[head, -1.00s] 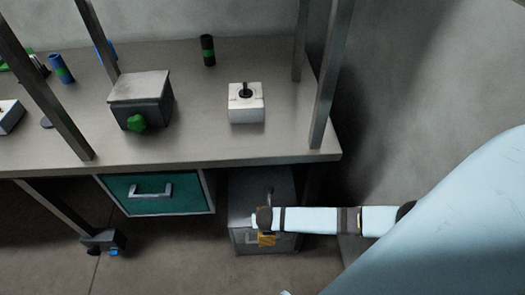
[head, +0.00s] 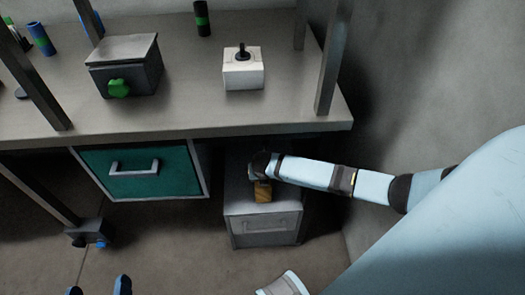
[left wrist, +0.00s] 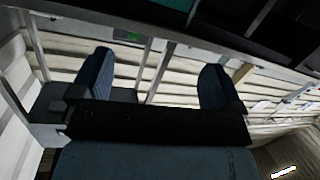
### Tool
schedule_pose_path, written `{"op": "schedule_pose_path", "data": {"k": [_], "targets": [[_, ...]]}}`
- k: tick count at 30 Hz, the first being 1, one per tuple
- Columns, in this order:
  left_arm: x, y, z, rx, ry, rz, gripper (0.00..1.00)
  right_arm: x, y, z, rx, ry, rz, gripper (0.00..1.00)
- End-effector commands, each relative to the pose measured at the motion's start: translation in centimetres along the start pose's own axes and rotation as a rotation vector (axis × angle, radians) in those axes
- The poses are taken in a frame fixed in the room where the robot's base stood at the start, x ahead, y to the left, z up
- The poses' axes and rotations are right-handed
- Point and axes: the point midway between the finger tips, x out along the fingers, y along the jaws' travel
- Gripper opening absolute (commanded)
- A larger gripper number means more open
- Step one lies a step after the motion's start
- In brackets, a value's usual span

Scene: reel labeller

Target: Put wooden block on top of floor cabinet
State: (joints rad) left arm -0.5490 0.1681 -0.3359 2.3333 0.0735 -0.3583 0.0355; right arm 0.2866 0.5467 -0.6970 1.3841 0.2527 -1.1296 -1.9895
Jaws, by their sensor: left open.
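The wooden block (head: 263,191), small and orange-brown, shows just below the dark end of my right gripper (head: 262,170) in the head view. The gripper appears shut on it, though the fingertips are mostly hidden. The block is over the front part of the grey floor cabinet's top (head: 238,200); I cannot tell whether it touches. My left gripper (head: 99,287) shows only two blue fingertips at the bottom edge. In the left wrist view, its fingers (left wrist: 156,85) are wide apart with nothing between them.
A workbench (head: 190,110) overhangs the back of the cabinet. A green drawer (head: 150,175) is left of it, and a wall is close on the right. A grey box with a green knob (head: 122,70) and a white joystick box (head: 243,70) stand on the bench. Floor in front is clear.

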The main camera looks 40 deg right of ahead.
Motion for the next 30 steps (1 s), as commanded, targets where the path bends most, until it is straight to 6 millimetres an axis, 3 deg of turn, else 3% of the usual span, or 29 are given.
{"op": "schedule_pose_path", "data": {"k": [1,7,17,18,20,21,30], "targets": [[0.3,0.3,-0.4,-0.005,0.045,0.016,0.93,0.8,0.0,-0.3,0.000,-0.001,0.001,0.17],[0.3,1.3,-2.6,-0.019,0.145,0.051,0.93,1.2,0.0,-0.5,0.000,-0.001,0.001,0.17],[0.3,1.4,-2.9,-0.020,0.149,0.052,0.93,1.2,0.0,-0.5,0.000,0.000,0.000,0.17],[0.3,1.4,-2.8,-0.020,0.149,0.052,0.93,1.2,0.0,-0.6,0.000,0.000,0.000,0.70],[0.3,1.4,-2.8,-0.020,0.149,0.052,0.93,1.2,0.0,-0.6,0.000,0.000,0.000,0.84],[0.3,1.4,-2.8,-0.020,0.149,0.052,0.93,1.2,0.0,-0.6,0.000,0.000,0.000,0.89],[0.3,1.4,-2.9,-0.020,0.150,0.052,0.93,1.0,0.0,-0.5,0.000,0.000,0.001,0.89]]}}
